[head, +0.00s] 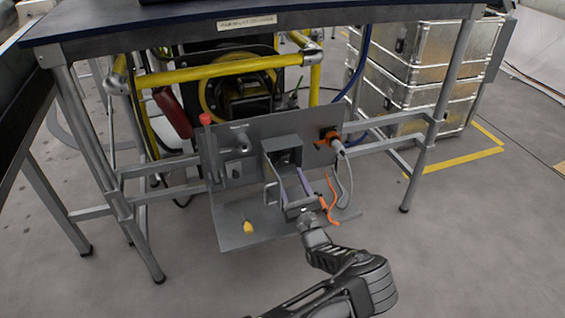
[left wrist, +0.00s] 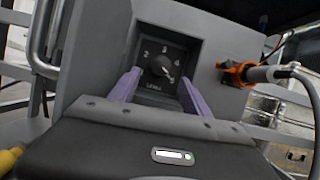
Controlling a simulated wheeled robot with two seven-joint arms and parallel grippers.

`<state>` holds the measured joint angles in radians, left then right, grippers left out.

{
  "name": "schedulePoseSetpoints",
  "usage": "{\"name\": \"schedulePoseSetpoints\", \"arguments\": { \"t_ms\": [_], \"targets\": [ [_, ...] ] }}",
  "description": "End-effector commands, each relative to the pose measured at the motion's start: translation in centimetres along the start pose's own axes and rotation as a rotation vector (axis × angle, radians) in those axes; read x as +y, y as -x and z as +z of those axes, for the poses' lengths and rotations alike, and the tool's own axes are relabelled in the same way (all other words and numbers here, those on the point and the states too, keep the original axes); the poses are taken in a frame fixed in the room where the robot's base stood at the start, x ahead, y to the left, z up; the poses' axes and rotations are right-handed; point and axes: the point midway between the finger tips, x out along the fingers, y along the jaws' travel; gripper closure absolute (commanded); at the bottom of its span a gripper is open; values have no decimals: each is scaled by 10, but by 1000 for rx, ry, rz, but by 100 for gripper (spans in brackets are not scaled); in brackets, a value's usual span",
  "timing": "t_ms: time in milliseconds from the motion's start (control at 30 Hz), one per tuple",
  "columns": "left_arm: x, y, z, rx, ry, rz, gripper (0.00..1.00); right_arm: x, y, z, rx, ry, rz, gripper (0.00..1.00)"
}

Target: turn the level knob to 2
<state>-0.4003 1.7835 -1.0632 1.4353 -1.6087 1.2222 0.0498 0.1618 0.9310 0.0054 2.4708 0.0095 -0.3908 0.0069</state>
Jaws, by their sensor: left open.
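The level knob (left wrist: 162,66) is a dark round knob on a dark dial plate, set back in a grey box (head: 284,142) on an upright grey panel (head: 240,153). In the left wrist view, numbers ring the knob and a label sits below it. Its pointer seems to lean to the lower right, but the number it marks is unclear. My left gripper (head: 287,174) is open in front of the box. In the left wrist view its purple fingers (left wrist: 161,76) stand either side of the knob, apparently not touching it. My right gripper is not in view.
An orange connector (head: 330,137) with a grey cable sits right of the box. A red-topped lever (head: 206,120) and a metal handle (head: 239,140) stand left. A yellow piece (head: 248,227) is on the lower plate. The dark tabletop (head: 130,33) overhangs the panel.

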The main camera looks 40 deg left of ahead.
Motion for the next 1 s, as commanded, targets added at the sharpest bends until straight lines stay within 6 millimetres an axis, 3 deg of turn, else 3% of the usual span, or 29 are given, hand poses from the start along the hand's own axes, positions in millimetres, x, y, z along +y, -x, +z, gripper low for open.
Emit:
{"name": "schedulePoseSetpoints", "arguments": {
  "t_ms": [433,767,1000],
  "targets": [
    [0,-61,-1,0,1,1,44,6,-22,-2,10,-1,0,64],
    [0,-66,0,0,0,-1,44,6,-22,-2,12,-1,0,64],
    [0,-65,0,0,0,-1,63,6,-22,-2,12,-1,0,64]
  ]
}}
